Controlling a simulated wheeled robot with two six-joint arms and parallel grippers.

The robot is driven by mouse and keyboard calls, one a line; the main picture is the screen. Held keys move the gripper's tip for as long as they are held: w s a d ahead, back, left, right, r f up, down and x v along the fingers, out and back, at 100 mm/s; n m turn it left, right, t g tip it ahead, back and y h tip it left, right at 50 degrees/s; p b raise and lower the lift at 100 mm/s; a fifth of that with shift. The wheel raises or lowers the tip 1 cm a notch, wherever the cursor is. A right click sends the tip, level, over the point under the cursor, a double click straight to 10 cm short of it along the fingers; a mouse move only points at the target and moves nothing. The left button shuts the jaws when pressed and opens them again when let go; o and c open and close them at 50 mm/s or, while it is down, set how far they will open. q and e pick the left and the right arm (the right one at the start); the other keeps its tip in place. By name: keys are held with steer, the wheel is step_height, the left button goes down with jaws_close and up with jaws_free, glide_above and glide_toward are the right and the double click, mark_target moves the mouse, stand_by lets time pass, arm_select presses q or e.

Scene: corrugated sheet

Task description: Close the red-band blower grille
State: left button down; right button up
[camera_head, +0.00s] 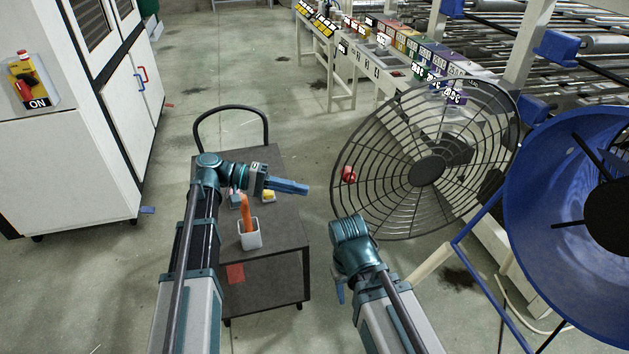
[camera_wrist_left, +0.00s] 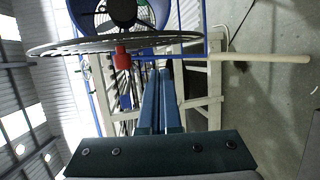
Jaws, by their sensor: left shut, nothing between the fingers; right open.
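The round black wire grille (camera_head: 427,171) stands swung open beside the blue blower (camera_head: 535,190), whose mouth and dark hub are exposed. A red band (camera_head: 348,174) sits on the grille's left rim. My left gripper (camera_head: 306,188) is shut and empty, pointing right, left of the red band and apart from it in the head view. In the left wrist view the grille (camera_wrist_left: 75,46) is nearly edge-on, with the red band (camera_wrist_left: 126,58) just left of my fingertips (camera_wrist_left: 160,71). My right gripper (camera_head: 340,292) is low, below the grille, mostly hidden by its own wrist.
A dark cart (camera_head: 275,248) with a white cup (camera_head: 250,234) holding an orange-handled tool stands under my left arm. A white cabinet (camera_head: 75,150) is at left. A blue stand frame (camera_head: 478,262) supports the blower. The floor behind the cart is open.

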arm_select(q)
steer(key=w+a+r+h, duration=0.2)
steer(key=a+r+h, duration=0.1)
steer(key=a+r, duration=0.15)
steer(key=s+d, duration=0.3)
steer(key=d, duration=0.8)
steer(key=shift+s+d+t, duration=0.15)
steer(key=shift+s+t, duration=0.05)
steer(key=shift+t, duration=0.1)
steer(key=shift+s, duration=0.1)
